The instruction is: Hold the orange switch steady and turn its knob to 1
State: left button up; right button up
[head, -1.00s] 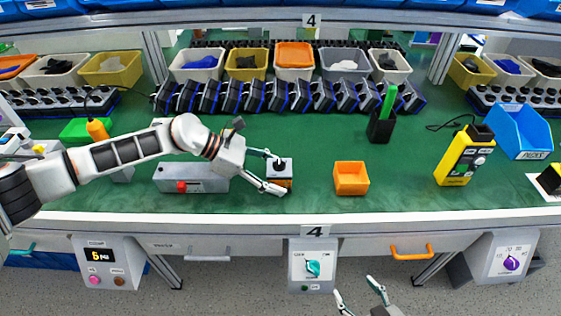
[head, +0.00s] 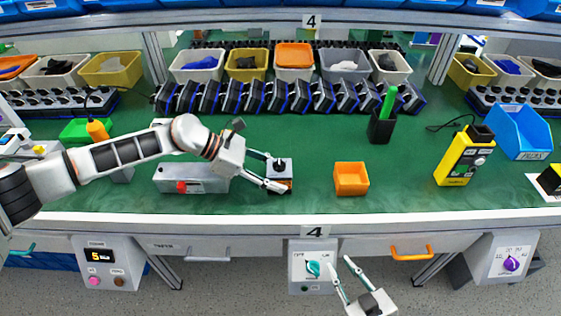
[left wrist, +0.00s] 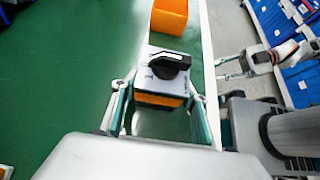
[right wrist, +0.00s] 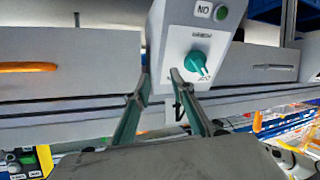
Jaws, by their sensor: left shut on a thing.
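The orange switch (head: 286,182) is a small box with an orange base, a pale top and a black knob, standing on the green bench. My left gripper (head: 278,174) is shut on it, one finger on each side of the base. The left wrist view shows the switch (left wrist: 163,100) between the fingers, with its black knob (left wrist: 168,66) uncovered on top. I cannot read the dial marks. My right gripper (head: 339,261) is open and empty below the bench's front edge. In the right wrist view its spread fingers (right wrist: 160,78) point toward a panel with a teal knob.
An orange bin (head: 351,180) stands right of the switch, and a grey box with a red button (head: 200,179) stands left. A yellow device (head: 462,158) is further right. The bench's front edge and the teal-knob panel (head: 303,268) lie near my right gripper.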

jog(key=w+a+r+n+g+y, duration=0.1)
jog(key=a+r+n+y, duration=0.65)
jog(key=a+r, duration=0.55)
jog(key=w+a+r+n+g+y, duration=0.15)
jog(key=a+r+n+y, duration=0.45)
jog(key=a+r+y, duration=0.65)
jog(key=s+a+r+n+g+h, duration=0.3)
jog(key=s+a+n+g+h, duration=0.15)
jog(key=n+g, duration=0.45)
jog(key=s+a+r+n+g+h, duration=0.3)
jog(key=s+a+n+g, duration=0.3)
jog(key=n+g, duration=0.4)
jog(key=m+t+h, duration=0.2)
jog(key=t+h, duration=0.9)
jog(key=h, duration=0.6)
send_over(279, 162)
jog(key=shift+s+d+f+y, duration=0.15)
jog(key=shift+f+y, duration=0.1)
jog(key=shift+f, duration=0.45)
jog(key=shift+s+f+x, duration=0.1)
jog(key=shift+s+x, duration=0.2)
jog(key=shift+x, duration=1.05)
jog(key=shift+s+f+x, duration=0.1)
jog(key=shift+s+x, duration=0.2)
jog(key=shift+x, duration=1)
jog(key=shift+s+x, duration=0.35)
jog(key=shift+x, duration=1)
